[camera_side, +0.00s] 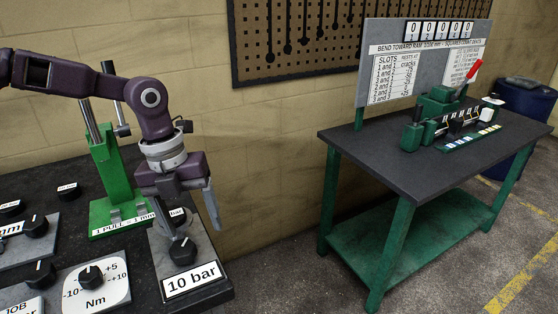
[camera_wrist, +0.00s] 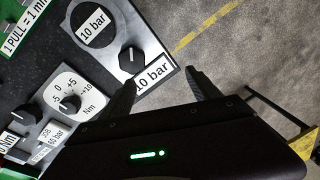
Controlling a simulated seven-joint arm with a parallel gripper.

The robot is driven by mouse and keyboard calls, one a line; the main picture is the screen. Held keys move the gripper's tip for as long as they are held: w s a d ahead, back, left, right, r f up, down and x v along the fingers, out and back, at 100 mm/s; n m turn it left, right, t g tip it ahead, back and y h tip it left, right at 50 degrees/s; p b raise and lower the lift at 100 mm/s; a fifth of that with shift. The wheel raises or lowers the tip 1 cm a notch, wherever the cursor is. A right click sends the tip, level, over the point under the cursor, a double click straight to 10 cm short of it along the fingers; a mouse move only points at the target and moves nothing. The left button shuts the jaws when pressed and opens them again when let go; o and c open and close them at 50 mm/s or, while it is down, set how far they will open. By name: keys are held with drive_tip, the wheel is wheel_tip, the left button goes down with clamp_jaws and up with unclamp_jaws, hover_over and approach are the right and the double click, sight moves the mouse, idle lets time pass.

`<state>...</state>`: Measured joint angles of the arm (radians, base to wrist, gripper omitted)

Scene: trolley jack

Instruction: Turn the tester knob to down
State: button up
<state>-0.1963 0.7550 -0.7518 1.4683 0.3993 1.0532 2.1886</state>
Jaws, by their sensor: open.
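A black knob (camera_side: 182,251) with a white pointer line stands on a grey panel (camera_side: 163,262) labelled "10 bar", at the near table's right corner. No label reading "tester" is legible, so I cannot tell for sure that this is the tester knob. The knob also shows in the wrist view (camera_wrist: 132,60), its white line pointing roughly up in the picture. My gripper (camera_side: 197,226) is open and empty, over this panel and above the knob. In the wrist view my fingers (camera_wrist: 162,92) are apart, with the knob up and left of the gap between them.
A second knob (camera_side: 91,276) on a white "Nm" dial sits left of the panel. A green jack-like stand (camera_side: 112,175) rises behind. Several more knobs crowd the left. A separate bench (camera_side: 390,150) with a green fixture stands right, across open floor.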

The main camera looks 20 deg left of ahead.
drive_tip(key=w+d+r+n+t+h, duration=0.2)
drive_tip(key=d+n, duration=0.5)
drive_tip(key=n, duration=0.7)
drive_tip(key=w+d+r+n+t+h, duration=0.3)
drive_tip(key=w+d+r+n, duration=0.3)
drive_tip(key=n, duration=0.8)
drive_tip(key=shift+w+d+r+n+h, duration=0.4)
drive_tip(key=shift+w+h, duration=0.4)
drive_tip(key=shift+w, duration=0.45)
drive_tip(key=shift+r, duration=0.1)
